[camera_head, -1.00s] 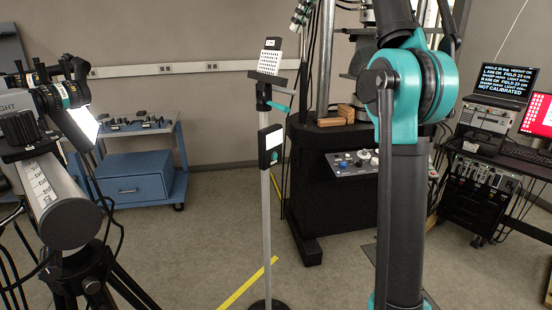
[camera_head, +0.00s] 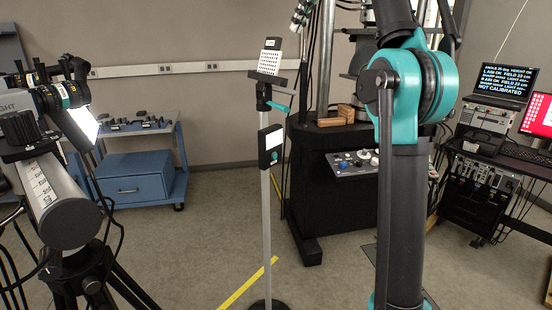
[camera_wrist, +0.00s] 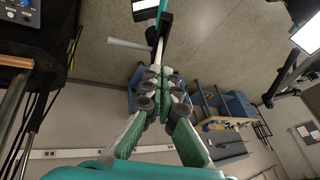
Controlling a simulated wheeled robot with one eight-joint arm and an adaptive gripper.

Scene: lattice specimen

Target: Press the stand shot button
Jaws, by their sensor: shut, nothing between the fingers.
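A slim grey stand (camera_head: 266,215) rises from the floor near the middle of the head view. A dark box (camera_head: 270,146) with a white face is fixed partway up its pole, and a small green button (camera_head: 274,157) shows low on that box. A tilted dotted plate (camera_head: 270,58) with a teal clamp sits at the top. My gripper (camera_wrist: 160,80) shows in the wrist view, shut and empty, with a stretch of floor and part of a pole beyond its tips. Its hand is not visible in the head view. I cannot make out the button in the wrist view.
A camera-like rig on a tripod (camera_head: 62,215) stands close on the left. A blue cart (camera_head: 140,180) is behind it. A black machine base (camera_head: 340,200) with a control panel (camera_head: 352,162) stands right of the stand. Bare floor lies around the stand's foot.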

